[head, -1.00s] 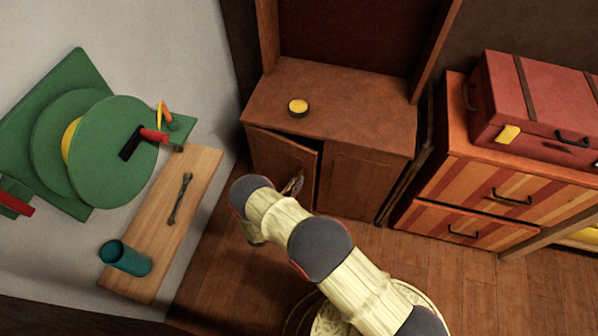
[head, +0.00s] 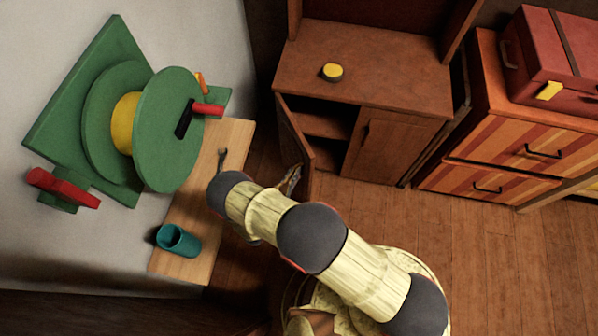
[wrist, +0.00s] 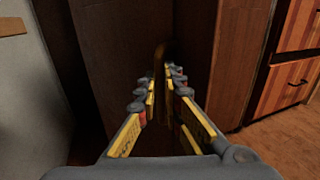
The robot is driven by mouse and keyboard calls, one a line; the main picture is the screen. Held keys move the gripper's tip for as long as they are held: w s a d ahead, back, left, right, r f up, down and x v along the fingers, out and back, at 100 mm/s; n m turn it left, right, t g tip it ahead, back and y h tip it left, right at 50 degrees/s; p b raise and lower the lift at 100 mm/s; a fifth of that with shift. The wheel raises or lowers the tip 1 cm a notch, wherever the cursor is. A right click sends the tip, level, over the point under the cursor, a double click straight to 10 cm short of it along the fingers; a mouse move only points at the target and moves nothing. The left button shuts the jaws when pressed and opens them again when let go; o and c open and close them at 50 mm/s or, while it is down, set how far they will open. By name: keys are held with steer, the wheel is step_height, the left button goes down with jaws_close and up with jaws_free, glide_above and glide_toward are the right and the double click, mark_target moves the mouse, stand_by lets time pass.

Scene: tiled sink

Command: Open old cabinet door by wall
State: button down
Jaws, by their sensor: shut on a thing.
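The old wooden cabinet (head: 405,150) stands near the wall, its right door closed. Its left door (head: 296,135) is swung outward, and a dark interior with a shelf (head: 325,122) shows behind it. My gripper (head: 292,178) is at the outer face of this left door, partly hidden by my arm in the head view. In the wrist view my gripper (wrist: 168,72) has its fingers closed around the door's handle (wrist: 160,52), a thin brownish piece against the dark door panel (wrist: 125,45). Most of the handle is hidden between the fingers.
A yellow-topped round tin (head: 332,72) sits on the cabinet top. At left are a wooden bench (head: 235,150) with a teal cup (head: 178,240) and a green reel (head: 165,130). A striped drawer chest (head: 490,120) with a red suitcase (head: 560,60) stands right. Floor before the cabinet is clear.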

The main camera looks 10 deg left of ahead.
steer(key=shift+w+a+r, duration=0.15)
steer(key=shift+a, duration=0.35)
steer(key=shift+w+a+r, duration=0.15)
steer(key=shift+a, duration=0.35)
steer(key=c, duration=2.3)
jaws_free()
steer(key=shift+d, duration=0.15)
steer(key=o, duration=0.4)
steer(key=shift+d+f, duration=0.2)
steer(key=shift+s, duration=0.15)
steer(key=v, duration=0.7)
steer(key=shift+s, duration=0.2)
steer(key=shift+c, duration=0.8)
